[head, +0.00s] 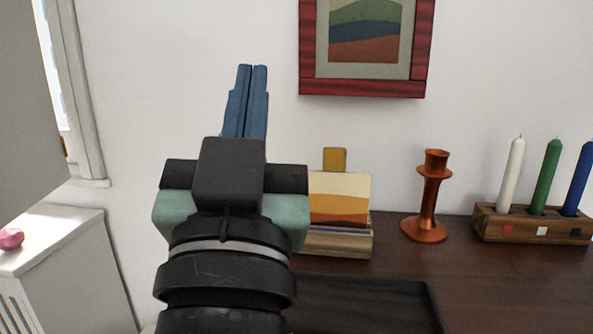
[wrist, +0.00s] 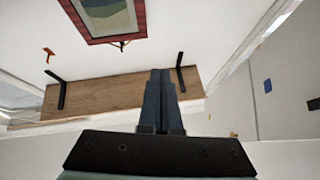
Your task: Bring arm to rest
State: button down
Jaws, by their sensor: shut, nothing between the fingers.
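My gripper (head: 252,72) is raised in front of the white wall in the head view, its blue fingers pointing up and pressed together with nothing between them. In the wrist view the shut fingers (wrist: 160,75) point toward a wooden shelf (wrist: 110,96) with black brackets. My gripper touches nothing that I can see. My arm hides part of the dark surface and wall behind it.
On the dark wooden surface (head: 480,285) stand a card holder (head: 340,240), an orange candlestick (head: 428,200) and a wooden block (head: 530,227) with three candles. A black tray (head: 437,310) lies in front. A framed picture (head: 362,88) hangs above. A pink object (head: 11,238) sits left.

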jog(key=s+d+r+t+p, duration=0.35)
jog(key=s+r, duration=0.25)
jog(key=r, duration=0.6)
notch_tip(320, 180, up, 35)
jog(key=g+p, duration=0.1)
jog(key=p, duration=3.5)
jog(key=shift+w+f+n, duration=0.15)
jog(key=shift+n, duration=0.25)
